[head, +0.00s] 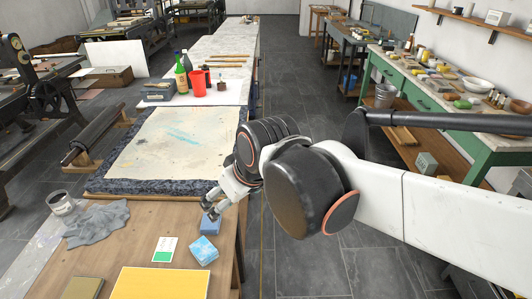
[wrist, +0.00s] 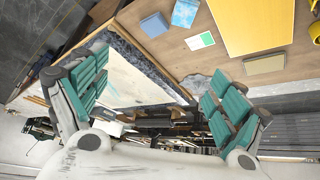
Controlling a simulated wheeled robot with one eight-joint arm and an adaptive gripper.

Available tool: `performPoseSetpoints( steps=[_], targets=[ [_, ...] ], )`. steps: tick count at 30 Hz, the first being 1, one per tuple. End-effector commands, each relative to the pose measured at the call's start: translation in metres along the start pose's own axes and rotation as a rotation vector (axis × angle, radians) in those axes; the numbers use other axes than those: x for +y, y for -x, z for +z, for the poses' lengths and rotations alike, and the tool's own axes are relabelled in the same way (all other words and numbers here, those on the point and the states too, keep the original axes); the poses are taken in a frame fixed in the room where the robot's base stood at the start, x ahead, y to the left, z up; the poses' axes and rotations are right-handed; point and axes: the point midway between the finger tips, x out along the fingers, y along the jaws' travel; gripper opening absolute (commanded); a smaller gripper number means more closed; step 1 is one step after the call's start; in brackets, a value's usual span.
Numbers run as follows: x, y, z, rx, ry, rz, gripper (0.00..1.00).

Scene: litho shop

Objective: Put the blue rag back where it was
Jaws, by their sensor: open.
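A small flat blue piece (head: 210,224), perhaps the folded blue rag, lies near the right edge of the wooden table top (head: 140,250). It also shows at the top of the wrist view (wrist: 154,24). My gripper (head: 209,208) is over the table edge, close to this piece; in the head view its fingers overlap the piece's far side. The wrist view shows the fingers (wrist: 155,82) wide apart with nothing between them. A crumpled grey-blue cloth (head: 95,222) lies at the table's left, beside a tin can (head: 61,203).
A light blue box (head: 203,251), a white-and-green card (head: 165,249), a yellow sheet (head: 160,284) and an olive block (head: 83,288) lie nearby. Beyond is a stained pale slab (head: 170,140), then bottles and a red cup (head: 198,84). Floor right of the table is clear.

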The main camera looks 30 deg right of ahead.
Motion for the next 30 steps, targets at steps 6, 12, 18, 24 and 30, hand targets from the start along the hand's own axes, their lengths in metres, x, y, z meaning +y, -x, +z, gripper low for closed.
performPoseSetpoints(
  steps=[6, 12, 18, 24, 30],
  targets=[
    [-0.008, 0.020, 0.029, 0.058, -0.109, 0.034, 0.89],
    [-0.009, 0.026, 0.039, 0.085, -0.155, 0.045, 0.89],
    [-0.010, 0.026, 0.039, 0.088, -0.161, 0.046, 0.89],
    [-0.010, 0.026, 0.039, 0.087, -0.160, 0.046, 0.89],
    [-0.010, 0.026, 0.039, 0.087, -0.160, 0.046, 0.89]
  ],
)
